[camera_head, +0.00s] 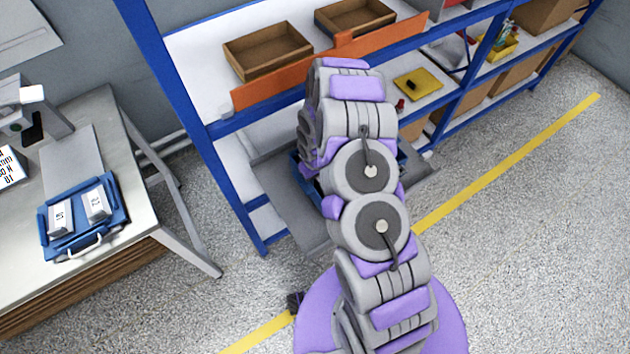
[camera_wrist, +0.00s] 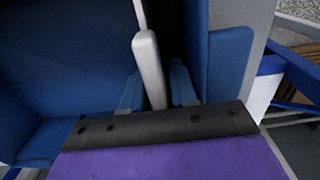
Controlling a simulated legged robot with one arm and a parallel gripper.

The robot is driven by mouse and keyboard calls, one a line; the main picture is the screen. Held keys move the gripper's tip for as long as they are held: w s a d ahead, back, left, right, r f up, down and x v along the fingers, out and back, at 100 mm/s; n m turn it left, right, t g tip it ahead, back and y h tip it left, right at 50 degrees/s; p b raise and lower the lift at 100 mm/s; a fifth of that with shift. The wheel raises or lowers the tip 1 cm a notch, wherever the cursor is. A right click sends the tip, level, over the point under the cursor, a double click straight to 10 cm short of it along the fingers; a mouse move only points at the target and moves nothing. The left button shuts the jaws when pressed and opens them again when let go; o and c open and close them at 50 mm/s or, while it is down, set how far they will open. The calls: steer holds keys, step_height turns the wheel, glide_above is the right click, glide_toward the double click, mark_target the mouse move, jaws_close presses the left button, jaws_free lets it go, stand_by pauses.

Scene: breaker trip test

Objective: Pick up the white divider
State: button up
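The white divider (camera_wrist: 150,66) stands upright in the wrist view, seen edge-on, inside a blue bin (camera_wrist: 55,60). My gripper (camera_wrist: 159,85) reaches to it from the bottom of the view. Its two bluish fingers lie on either side of the divider. A narrow dark gap shows between the divider and the right finger, while the left finger is close beside it. The divider's lower end runs down behind the gripper's dark edge and is hidden. In the head view my arm covers the gripper and the divider.
A blue shelf rack (camera_head: 183,80) stands around my arm, with an orange board (camera_head: 270,90) and brown trays (camera_head: 267,50) above. A grey table (camera_head: 140,212) with a blue tray (camera_head: 122,215) is at left. The floor at right is clear.

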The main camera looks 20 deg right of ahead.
steer(key=shift+r, duration=0.1)
jaws_close()
steer(key=shift+r, duration=0.1)
step_height(320, 180, up, 17)
steer(key=p, duration=0.4)
steer(key=w+d+f, duration=0.1)
steer(key=w+d, duration=0.2)
steer(key=d, duration=0.6)
steer(key=shift+f, duration=0.15)
